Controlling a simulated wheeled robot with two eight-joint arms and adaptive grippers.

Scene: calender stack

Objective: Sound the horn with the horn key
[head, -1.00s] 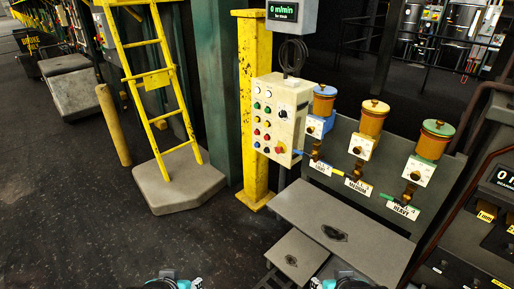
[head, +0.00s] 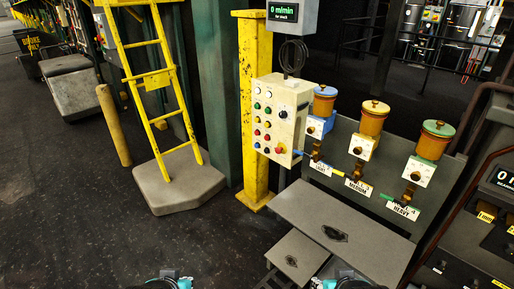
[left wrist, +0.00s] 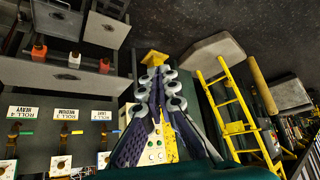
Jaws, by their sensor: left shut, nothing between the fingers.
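A pale control box (head: 278,118) with rows of coloured buttons and a black dial hangs on the yellow post (head: 252,100) in the head view. Its labels are too small to read, so I cannot tell which button is the horn key. My left gripper (left wrist: 157,78) is shut and empty in the left wrist view. Its fingers partly cover the control box (left wrist: 157,152), seen behind them. In the head view only tops of my left arm (head: 170,281) and right arm (head: 346,281) show at the bottom edge, apart from the box. The right fingertips are hidden.
Three oil cups with valves, labelled Light, Medium and Heavy (head: 403,210), stand right of the box. Grey plates (head: 340,225) lie below them. A display (head: 291,14) hangs above. A yellow ladder (head: 160,85) stands left on a grey block; the floor before it is clear.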

